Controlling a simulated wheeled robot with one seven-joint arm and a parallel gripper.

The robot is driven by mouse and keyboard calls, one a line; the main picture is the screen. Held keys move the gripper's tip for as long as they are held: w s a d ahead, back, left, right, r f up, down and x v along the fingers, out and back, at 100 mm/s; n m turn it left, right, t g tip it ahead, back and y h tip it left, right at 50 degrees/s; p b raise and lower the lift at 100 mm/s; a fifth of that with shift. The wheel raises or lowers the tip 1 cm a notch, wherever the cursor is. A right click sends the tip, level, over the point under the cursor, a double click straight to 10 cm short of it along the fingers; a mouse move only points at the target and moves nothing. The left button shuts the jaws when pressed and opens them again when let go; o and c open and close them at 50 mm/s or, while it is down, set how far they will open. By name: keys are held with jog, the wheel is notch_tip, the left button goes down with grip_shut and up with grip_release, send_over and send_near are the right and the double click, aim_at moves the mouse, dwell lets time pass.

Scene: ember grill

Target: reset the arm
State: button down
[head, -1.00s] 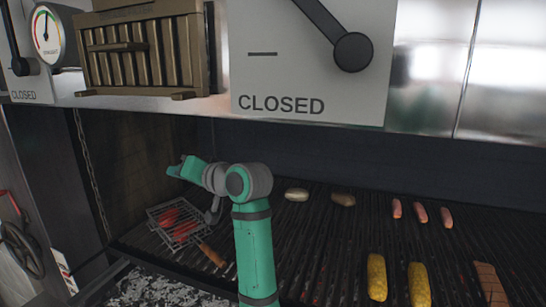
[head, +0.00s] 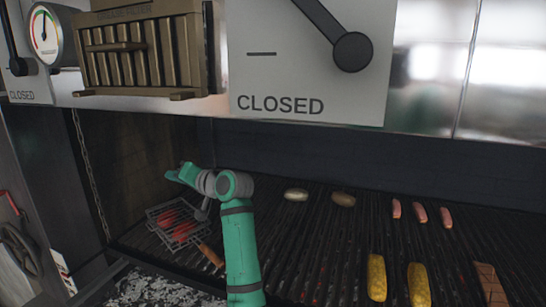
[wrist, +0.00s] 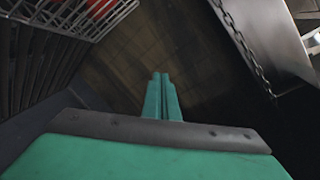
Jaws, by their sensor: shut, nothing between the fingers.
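My gripper (wrist: 163,82) is shut and empty in the wrist view, its two green fingers together and pointing at the dark inner side wall of the grill. In the head view my arm reaches over the left part of the grate, and the green hand (head: 184,174) points left, above and behind a wire basket (head: 158,232). The basket holds red pieces of food (head: 178,222). Its corner also shows at the upper left of the wrist view (wrist: 70,14). The fingertips are too small to make out in the head view.
A chain (head: 91,180) hangs at the left wall, close to the hand. Potatoes (head: 297,195), sausages (head: 420,214) and corn cobs (head: 377,277) lie on the grate to the right. A steel hood with a panel marked CLOSED (head: 280,104) overhangs the opening. Ash and coals (head: 150,290) lie in front.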

jog(key=w+d+r+m+y, duration=0.1)
jog(key=w+d+r+m, duration=0.1)
jog(key=w+d+m, duration=0.2)
jog(key=w+d, duration=0.2)
jog(key=d, duration=0.2)
jog(key=shift+w+d+r, duration=0.2)
jog(key=shift+w+r, duration=0.05)
jog(key=shift+w, duration=0.1)
